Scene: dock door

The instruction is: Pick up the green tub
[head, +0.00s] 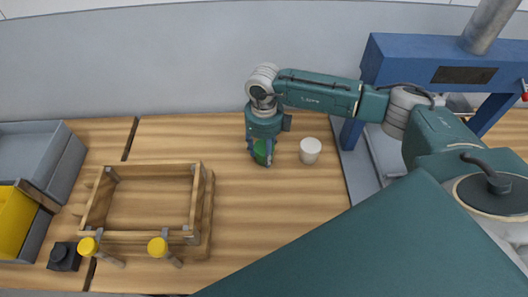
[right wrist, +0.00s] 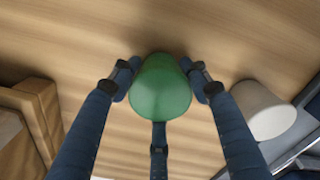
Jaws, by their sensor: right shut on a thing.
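The green tub (head: 262,152) is on the wooden table, mostly hidden by my right gripper (head: 262,150) in the head view. In the right wrist view the green tub (right wrist: 160,88) shows between the dark blue fingers of my right gripper (right wrist: 160,95), which are shut around it. My left gripper is not in view.
A white cup (head: 310,150) stands just right of the tub. A wooden crate frame (head: 203,200) with yellow-topped clamps (head: 158,247) lies to the left. Grey and yellow bins (head: 62,165) are at far left. A blue press frame (head: 385,60) stands right.

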